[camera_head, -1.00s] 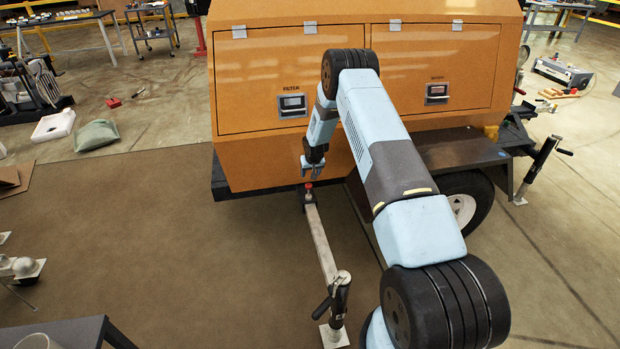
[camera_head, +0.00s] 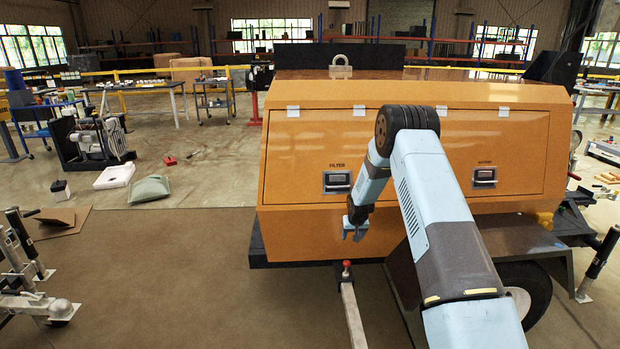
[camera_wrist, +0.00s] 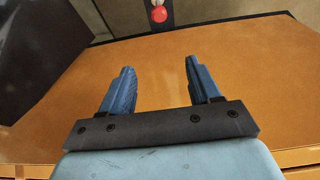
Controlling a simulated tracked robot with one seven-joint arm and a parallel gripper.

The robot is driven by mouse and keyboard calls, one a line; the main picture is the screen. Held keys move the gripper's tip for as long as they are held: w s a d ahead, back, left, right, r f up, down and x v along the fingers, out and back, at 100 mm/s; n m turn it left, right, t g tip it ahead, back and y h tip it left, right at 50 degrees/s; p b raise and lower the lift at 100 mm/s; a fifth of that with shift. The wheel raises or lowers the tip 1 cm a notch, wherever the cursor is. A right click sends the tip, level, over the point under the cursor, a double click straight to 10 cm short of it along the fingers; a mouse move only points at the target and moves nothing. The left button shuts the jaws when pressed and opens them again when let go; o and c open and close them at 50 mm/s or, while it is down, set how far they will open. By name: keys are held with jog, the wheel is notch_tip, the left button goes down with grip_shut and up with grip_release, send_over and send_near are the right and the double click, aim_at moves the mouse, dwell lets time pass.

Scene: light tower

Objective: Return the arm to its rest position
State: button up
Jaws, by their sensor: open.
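My arm reaches out in front of the orange light tower housing (camera_head: 300,200). My gripper (camera_head: 355,232) hangs at its end, pointing down, close to the front of the housing. In the wrist view my gripper (camera_wrist: 160,85) has its two blue fingers spread apart, with nothing between them. A red knob (camera_head: 346,265) on the grey outrigger bar (camera_head: 353,315) is below the gripper and apart from it. The knob also shows in the wrist view (camera_wrist: 159,14), beyond the fingers.
The FILTER latch (camera_head: 336,182) and a second latch (camera_head: 484,177) sit on the closed housing doors. A wheel (camera_head: 525,290) and jack stand (camera_head: 598,265) are at right. Brown floor mat (camera_head: 200,270) is clear at left.

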jog(key=w+r+v, duration=0.1)
jog(key=w+v, duration=0.1)
jog(key=v, duration=2.2)
jog(key=s+r, duration=1.4)
jog(key=r, duration=0.2)
jog(key=s+r, duration=0.4)
jog(key=s, duration=0.4)
jog(key=s+r, duration=0.4)
jog(key=s, duration=0.5)
jog(key=s+t, duration=0.1)
jog(key=s, duration=1.7)
jog(key=shift+s+a, duration=0.15)
jog(key=shift+s, duration=0.25)
